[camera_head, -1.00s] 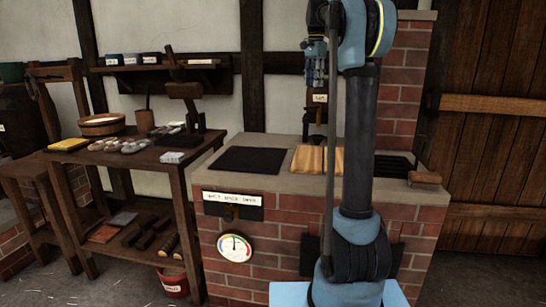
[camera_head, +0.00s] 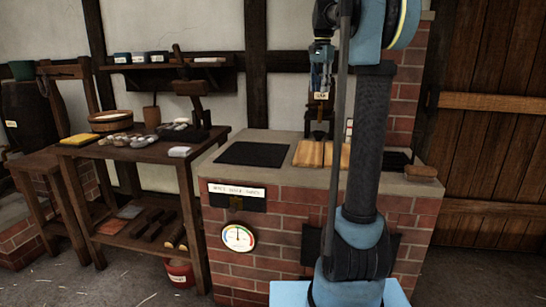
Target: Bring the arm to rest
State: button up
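My arm stands upright at the right of centre in front of the brick stove. My gripper (camera_head: 321,82) hangs down from the top of the arm, well above the stove's stone top (camera_head: 281,134). I cannot make out whether its fingers are apart or together, as it is small and dark there. No held object can be made out.
The brick stove (camera_head: 272,212) carries a black plate (camera_head: 252,154), wooden boards (camera_head: 309,154) and a brush (camera_head: 420,172). A wooden table (camera_head: 139,154) at left holds a wooden tub (camera_head: 111,121), a yellow cloth (camera_head: 79,139) and stones. A red bucket (camera_head: 179,274) stands below.

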jog(key=s+f+n+t, duration=0.1)
jog(key=s+f+n, duration=0.9)
jog(key=s+f, duration=2.7)
jog(key=shift+s+d+f+t, duration=0.2)
jog(key=shift+s+f+t, duration=0.2)
jog(key=shift+s, duration=0.75)
